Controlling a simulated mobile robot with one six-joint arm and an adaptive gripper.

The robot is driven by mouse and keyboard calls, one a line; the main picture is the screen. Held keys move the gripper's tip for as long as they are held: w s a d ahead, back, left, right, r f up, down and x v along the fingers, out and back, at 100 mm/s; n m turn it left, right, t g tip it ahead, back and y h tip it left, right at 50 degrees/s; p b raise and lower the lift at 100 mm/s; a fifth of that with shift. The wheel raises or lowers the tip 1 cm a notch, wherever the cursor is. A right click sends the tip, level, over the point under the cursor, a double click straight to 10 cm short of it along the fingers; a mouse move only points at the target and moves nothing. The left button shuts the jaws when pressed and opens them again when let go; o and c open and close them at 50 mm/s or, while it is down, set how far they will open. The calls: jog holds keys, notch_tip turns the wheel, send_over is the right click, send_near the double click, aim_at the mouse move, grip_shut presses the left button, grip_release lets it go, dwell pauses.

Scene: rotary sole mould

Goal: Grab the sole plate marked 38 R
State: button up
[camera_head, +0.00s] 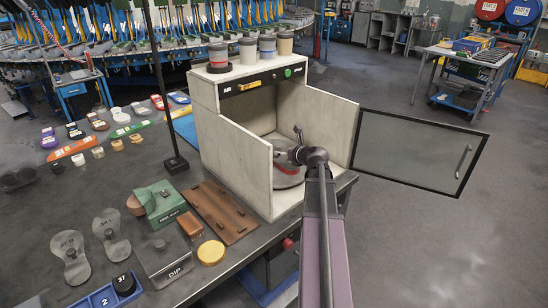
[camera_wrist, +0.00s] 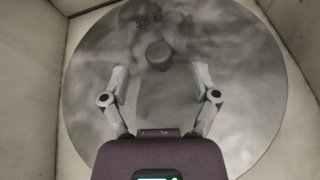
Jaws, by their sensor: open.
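Inside the open white cabinet, a grey sole plate (camera_wrist: 158,54) with a dark round knob lies on a round grey turntable (camera_wrist: 95,120). Its faint marking at the top of the wrist view looks like 38 R. The plate blends with the turntable, so its outline is hard to make out. My gripper (camera_wrist: 160,82) is open and empty, its two fingers to either side of the plate and a little nearer than the knob. In the head view my gripper (camera_head: 296,155) is inside the cabinet over the turntable (camera_head: 288,178), and hides the plate.
The cabinet walls (camera_head: 245,165) enclose my gripper closely; its glazed door (camera_head: 420,150) stands open to the right. Several cups top the cabinet.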

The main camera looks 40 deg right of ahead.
aim_at(279, 150)
jog(key=shift+b+x, duration=0.55)
jog(key=shift+x, duration=1.2)
grip_shut()
